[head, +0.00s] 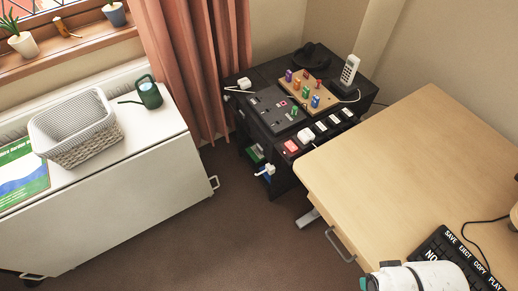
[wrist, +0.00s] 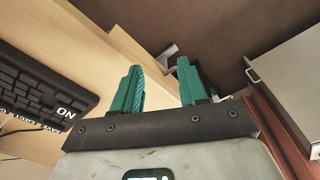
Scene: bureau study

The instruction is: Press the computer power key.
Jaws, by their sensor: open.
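A black keyboard (head: 447,246) lies at the front right of the light wooden desk, with white words such as SAVE, EJECT, COPY and PLAY along one edge. One corner has larger white letters that look like NO or ON; my arm covers part of this area. The keyboard also shows at the left of the wrist view (wrist: 35,90). I cannot pick out a key marked as power. My gripper (wrist: 158,75) has two teal fingers, apart and empty. It is beside the keyboard, at the desk's front edge, with floor beyond the fingers.
The desk top (head: 410,130) is mostly clear. A black table (head: 262,138) at the back holds a pegboard, a phone (head: 348,72) and sockets. A white cabinet (head: 110,190) with a basket (head: 75,128) and green watering can (head: 148,93) stands left. Brown floor lies between.

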